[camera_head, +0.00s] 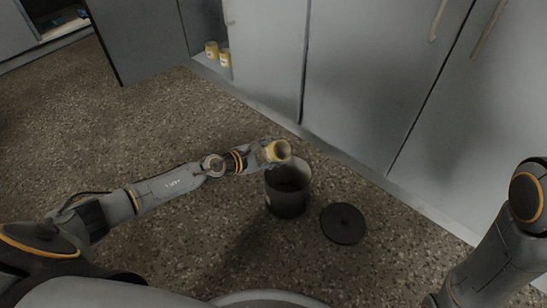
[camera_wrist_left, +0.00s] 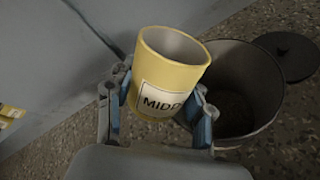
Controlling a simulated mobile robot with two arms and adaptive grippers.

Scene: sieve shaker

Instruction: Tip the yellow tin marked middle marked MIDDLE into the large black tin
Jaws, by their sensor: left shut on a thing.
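The yellow tin (camera_head: 277,152) is held by my left gripper (camera_head: 266,153), tilted and above the rim of the large black tin. In the left wrist view the yellow tin (camera_wrist_left: 168,78) shows a white label reading "MIDD", the rest hidden by a finger. The left gripper (camera_wrist_left: 160,105) is shut around its sides. Its open mouth shows a pale inside; no contents are visible. The large black tin (camera_head: 288,201) stands upright and open on the floor, and it also shows beside the yellow tin in the left wrist view (camera_wrist_left: 262,105). My right gripper is not in view.
A round black lid (camera_head: 343,223) lies on the floor right of the black tin. Two other yellow tins (camera_head: 212,50) (camera_head: 225,58) stand in an open cabinet at the back. Grey cabinet doors (camera_head: 360,80) line the back right. The speckled floor at left is clear.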

